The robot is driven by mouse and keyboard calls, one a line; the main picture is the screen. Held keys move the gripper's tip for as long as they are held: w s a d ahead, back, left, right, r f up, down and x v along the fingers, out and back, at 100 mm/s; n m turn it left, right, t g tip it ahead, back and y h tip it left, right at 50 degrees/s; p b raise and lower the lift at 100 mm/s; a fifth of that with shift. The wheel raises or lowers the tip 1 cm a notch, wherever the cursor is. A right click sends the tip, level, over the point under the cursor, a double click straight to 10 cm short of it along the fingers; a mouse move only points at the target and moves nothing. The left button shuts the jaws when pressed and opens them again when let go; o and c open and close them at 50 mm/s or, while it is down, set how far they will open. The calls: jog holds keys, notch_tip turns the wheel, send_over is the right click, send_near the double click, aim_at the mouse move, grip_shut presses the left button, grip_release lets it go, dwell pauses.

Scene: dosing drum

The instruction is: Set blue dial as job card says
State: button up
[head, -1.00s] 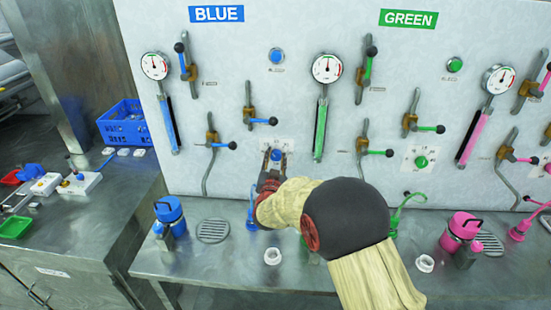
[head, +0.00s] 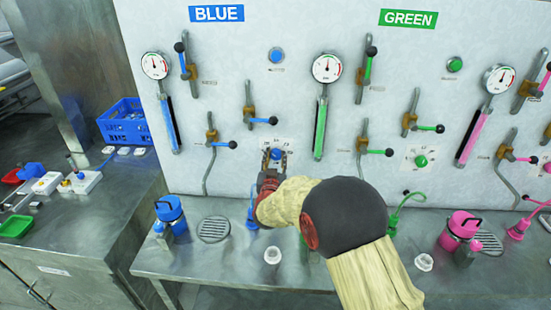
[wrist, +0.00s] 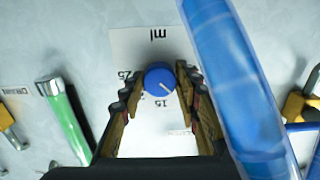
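The blue dial (head: 276,154) is on a white scale plate (head: 284,143) low on the blue side of the panel. In the wrist view the blue dial (wrist: 160,80) shows a white pointer line slanting to the lower right. The plate there appears upside down, with "ml", "25" and "15" legible. My gripper (head: 274,163) is at the dial; in the wrist view my gripper's fingers (wrist: 157,85) are on either side of it. They look open, with a gap on the left; contact on the right is unclear. No job card can be read.
A clear blue tube (wrist: 235,85) runs close beside my right finger in the wrist view. Blue valve levers (head: 262,121) are above the dial. A blue bottle (head: 169,210), a drain grate (head: 213,230) and a white cup (head: 272,255) are on the bench below.

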jog(key=o, duration=0.4)
jog(key=shift+s, duration=0.1)
jog(key=s, duration=1.1)
jog(key=shift+s+a, duration=0.25)
jog(key=shift+s, duration=0.15)
